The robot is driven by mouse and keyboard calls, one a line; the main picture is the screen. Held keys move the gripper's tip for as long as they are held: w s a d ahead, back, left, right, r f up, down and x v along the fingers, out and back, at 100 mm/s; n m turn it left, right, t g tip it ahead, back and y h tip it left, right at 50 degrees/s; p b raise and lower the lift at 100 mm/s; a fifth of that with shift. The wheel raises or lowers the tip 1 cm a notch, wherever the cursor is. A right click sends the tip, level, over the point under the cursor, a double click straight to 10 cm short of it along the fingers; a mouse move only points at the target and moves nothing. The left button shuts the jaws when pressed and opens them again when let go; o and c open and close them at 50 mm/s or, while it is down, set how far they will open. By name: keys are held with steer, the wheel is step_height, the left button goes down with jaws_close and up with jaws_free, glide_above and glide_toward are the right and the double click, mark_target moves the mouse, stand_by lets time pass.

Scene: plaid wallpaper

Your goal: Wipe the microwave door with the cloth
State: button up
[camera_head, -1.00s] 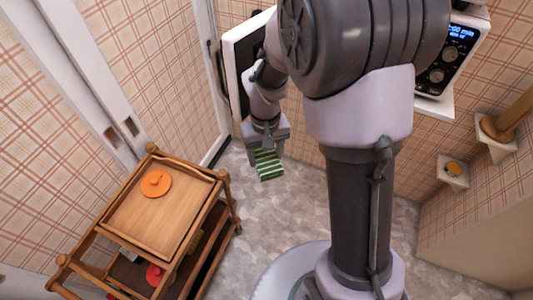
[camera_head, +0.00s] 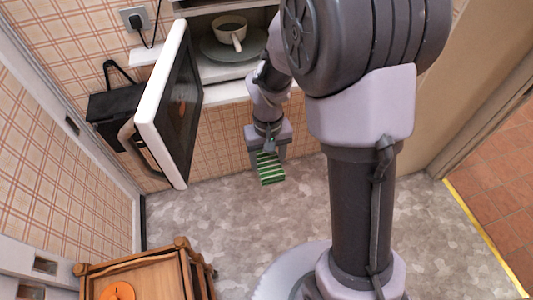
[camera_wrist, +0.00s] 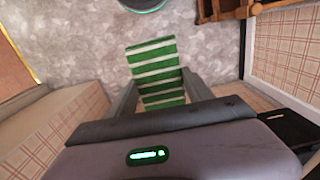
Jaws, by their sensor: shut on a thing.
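A green-and-white striped cloth (camera_head: 270,171) hangs from my gripper (camera_head: 266,155), above the grey floor. In the wrist view the cloth (camera_wrist: 155,65) sticks out between the two fingers of my gripper (camera_wrist: 158,88), which is shut on it. The microwave door (camera_head: 176,105) stands wide open to the left of my gripper, with a white frame and a dark panel. The cloth is apart from the door. Inside the open microwave, a pale cup or small pan with a handle (camera_head: 231,32) sits on a round plate (camera_head: 214,48). My arm hides the microwave's right part.
A wooden trolley (camera_head: 150,270) with an orange round thing (camera_head: 117,291) stands at the lower left. A black box (camera_head: 112,108) is behind the door, by the wall. A wall socket with a plug (camera_head: 135,18) is above. The floor around the cloth is clear.

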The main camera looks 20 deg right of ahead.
mark_target(181, 116)
steer(key=s+m+g+p, duration=0.1)
steer(key=s, duration=0.1)
steer(key=s+a+r+m+g+y+p, duration=0.1)
steer(key=s, duration=0.2)
steer(key=s+a+m+g+y, duration=0.1)
steer(key=s, duration=0.1)
steer(key=shift+s+a+r+m+p, duration=0.25)
steer(key=shift+s+r+m+p, duration=0.1)
steer(key=shift+m+p, duration=0.05)
steer(key=s+a+r+m+g+y+p, duration=0.2)
steer(key=a+r+m+y+p, duration=0.1)
steer(key=a+r+m+y, duration=0.25)
steer(key=w+d+r+m+t+y+p, duration=0.1)
steer(key=w+r+m+t+y+p, duration=0.3)
steer(key=w+r+m+t+y, duration=0.55)
steer(key=shift+n+t, duration=0.55)
steer(key=shift+n, duration=0.05)
steer(key=shift+w+a+r+p, duration=0.15)
steer(key=shift+w+a+r, duration=0.25)
steer(key=shift+a, duration=0.45)
steer(key=shift+w+a+r+p, duration=0.25)
steer(key=shift+a+r, duration=0.15)
steer(key=shift+a, duration=0.5)
steer(key=shift+w+a+r+p, duration=0.1)
steer(key=shift+w+a+r, duration=0.3)
steer(key=shift+a, duration=0.45)
steer(key=shift+x, duration=0.85)
steer(key=shift+a, duration=0.1)
